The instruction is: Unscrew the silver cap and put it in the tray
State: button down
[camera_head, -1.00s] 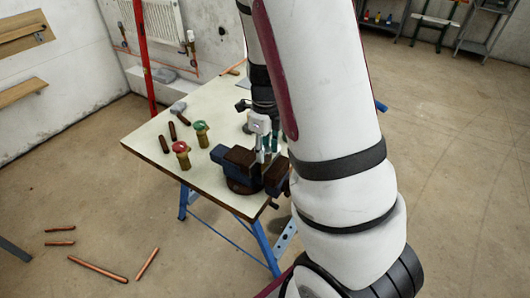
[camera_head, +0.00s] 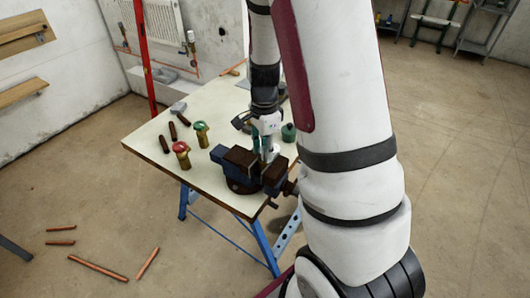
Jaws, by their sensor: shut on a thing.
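My gripper (camera_head: 267,154) points down over the blue and brown vise (camera_head: 232,169) at the table's near right corner. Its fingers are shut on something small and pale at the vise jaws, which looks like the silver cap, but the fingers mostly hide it. I cannot tell whether it is still on its thread. I cannot make out a tray; my arm hides part of the table's right side.
Red-topped (camera_head: 181,154) and green-topped (camera_head: 201,134) brass valves stand on the table (camera_head: 150,138), left of the vise. A dark green object (camera_head: 289,132) stands right of my gripper. Short dark pieces and a hammer-like tool lie at left. Copper pipes (camera_head: 98,269) lie on the floor.

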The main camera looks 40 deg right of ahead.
jog(key=n, duration=0.5)
jog(key=shift+r+n+p, duration=0.1)
jog(key=shift+n+p, duration=0.3)
jog(key=n+p, duration=0.1)
jog(key=n, duration=0.3)
jog(key=shift+s+n, duration=0.1)
jog(key=shift+n, duration=0.2)
jog(key=n+p, duration=0.2)
jog(key=n, duration=0.4)
jog(key=shift+a, duration=0.1)
jog(key=n+p, duration=0.1)
jog(key=n, duration=0.2)
jog(key=c, duration=1.4)
grip_release()
jog(key=shift+o, duration=0.2)
